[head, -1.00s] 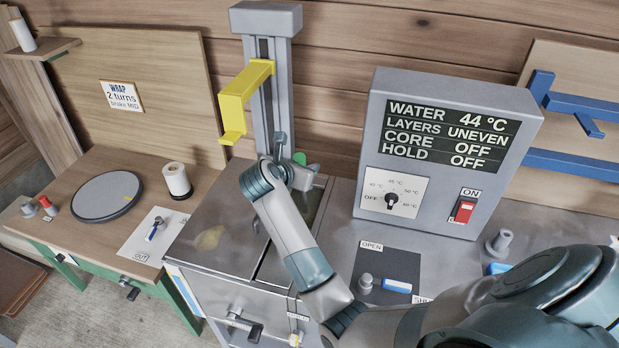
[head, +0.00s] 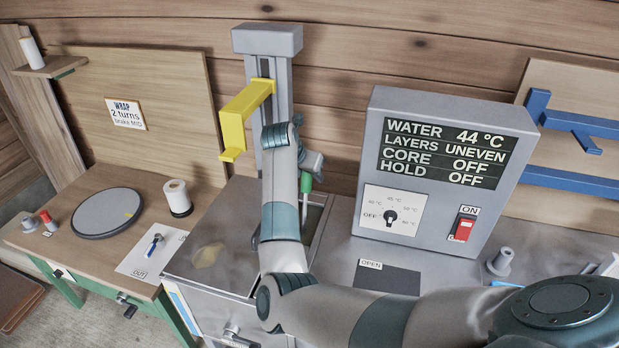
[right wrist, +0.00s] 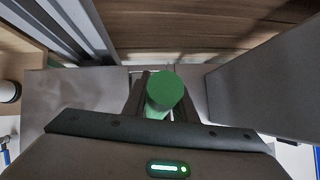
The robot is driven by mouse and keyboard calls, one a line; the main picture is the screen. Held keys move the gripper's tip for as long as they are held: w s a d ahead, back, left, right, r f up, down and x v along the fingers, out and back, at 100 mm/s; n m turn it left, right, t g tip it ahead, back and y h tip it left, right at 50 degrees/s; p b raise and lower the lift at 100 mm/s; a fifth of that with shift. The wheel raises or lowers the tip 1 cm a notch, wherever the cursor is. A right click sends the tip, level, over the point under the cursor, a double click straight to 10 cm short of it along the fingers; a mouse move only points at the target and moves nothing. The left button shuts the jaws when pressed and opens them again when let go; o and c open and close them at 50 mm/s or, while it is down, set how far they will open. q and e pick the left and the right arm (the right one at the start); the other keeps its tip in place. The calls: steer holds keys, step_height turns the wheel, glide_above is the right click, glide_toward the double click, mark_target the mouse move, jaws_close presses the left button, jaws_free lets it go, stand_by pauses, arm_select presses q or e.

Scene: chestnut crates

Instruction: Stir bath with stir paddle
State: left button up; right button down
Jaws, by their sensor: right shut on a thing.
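The stir paddle (head: 305,184) shows as a green handle with a thin shaft that runs down toward the bath. My right gripper (head: 308,168) is shut on the green handle, above the bath. In the right wrist view, the round green end of the paddle (right wrist: 167,90) stands between the two fingers of my right gripper (right wrist: 153,92). The bath (head: 326,201) is an opening in the steel counter, mostly hidden behind my right arm. The paddle's lower end is hidden, so its depth in the bath cannot be told. My left gripper is out of view.
A grey control box (head: 445,165) stands right of the bath and reads water 44 °C, layers uneven, core off, hold off. A post with a yellow arm (head: 246,112) rises behind the bath. A wooden bench (head: 100,180) with a round grey disc is at left.

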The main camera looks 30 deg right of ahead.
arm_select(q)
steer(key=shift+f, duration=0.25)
arm_select(e)
steer(key=shift+w+d+f+g+y, duration=0.3)
steer(key=shift+w+d+g+y, duration=0.1)
steer(key=shift+d+y, duration=0.1)
steer(key=c, duration=1.5)
jaws_free()
steer(key=shift+o, duration=0.2)
steer(key=b+v, duration=0.4)
steer(key=v, duration=0.7)
steer(key=shift+w+a+f, duration=0.1)
steer(key=shift+a+f, duration=0.05)
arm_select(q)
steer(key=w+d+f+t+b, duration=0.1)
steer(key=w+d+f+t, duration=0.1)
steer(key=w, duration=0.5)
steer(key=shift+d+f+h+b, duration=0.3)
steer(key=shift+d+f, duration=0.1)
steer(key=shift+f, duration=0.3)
arm_select(e)
steer(key=v, duration=0.6)
steer(key=shift+r, duration=0.25)
